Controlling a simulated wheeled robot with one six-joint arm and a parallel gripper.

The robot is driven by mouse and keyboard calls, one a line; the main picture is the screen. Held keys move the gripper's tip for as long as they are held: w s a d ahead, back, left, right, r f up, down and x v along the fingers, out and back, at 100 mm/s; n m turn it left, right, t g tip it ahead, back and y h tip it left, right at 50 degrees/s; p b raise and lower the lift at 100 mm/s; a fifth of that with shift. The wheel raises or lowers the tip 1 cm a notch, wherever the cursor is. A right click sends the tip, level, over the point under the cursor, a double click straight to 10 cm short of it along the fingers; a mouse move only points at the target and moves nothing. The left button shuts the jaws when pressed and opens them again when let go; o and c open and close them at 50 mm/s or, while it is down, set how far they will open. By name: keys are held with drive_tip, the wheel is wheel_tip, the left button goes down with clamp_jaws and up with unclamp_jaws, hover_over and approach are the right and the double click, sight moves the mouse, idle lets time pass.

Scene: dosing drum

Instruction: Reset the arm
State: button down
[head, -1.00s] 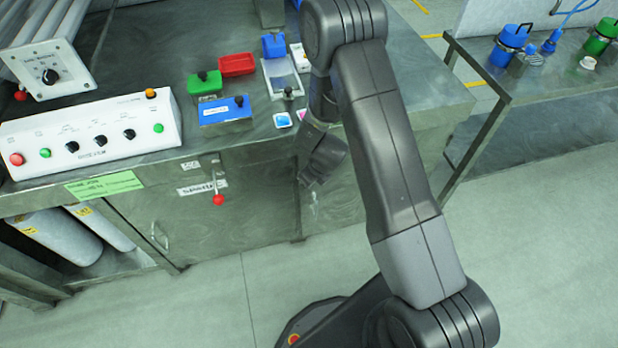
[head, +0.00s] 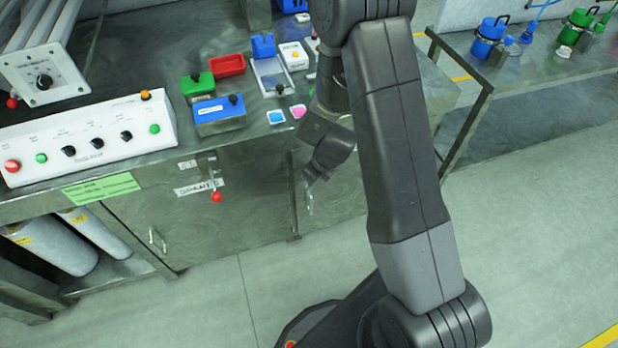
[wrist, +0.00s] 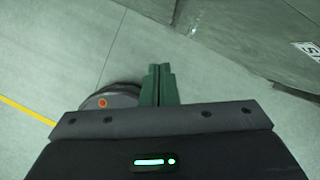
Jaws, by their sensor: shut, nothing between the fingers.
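My gripper (wrist: 160,86) points down toward the bare floor in the wrist view. Its two green fingers are together with nothing between them. In the head view my arm folds down from the upper middle, and the gripper end (head: 318,172) hangs in front of the metal bench's cabinet doors (head: 190,222). The fingertips are small and partly unclear there. Whether the gripper touches the cabinet front cannot be told from the head view.
A white control panel (head: 88,140) with knobs stands on the bench. A blue box (head: 220,112), a green box (head: 197,84) and a red tray (head: 228,65) sit beside it. A side table (head: 545,75) holds blue and green canisters. The floor (head: 540,230) at right is clear.

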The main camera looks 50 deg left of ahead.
drive_tip(key=shift+v, duration=1.05)
drive_tip(key=shift+s, duration=0.15)
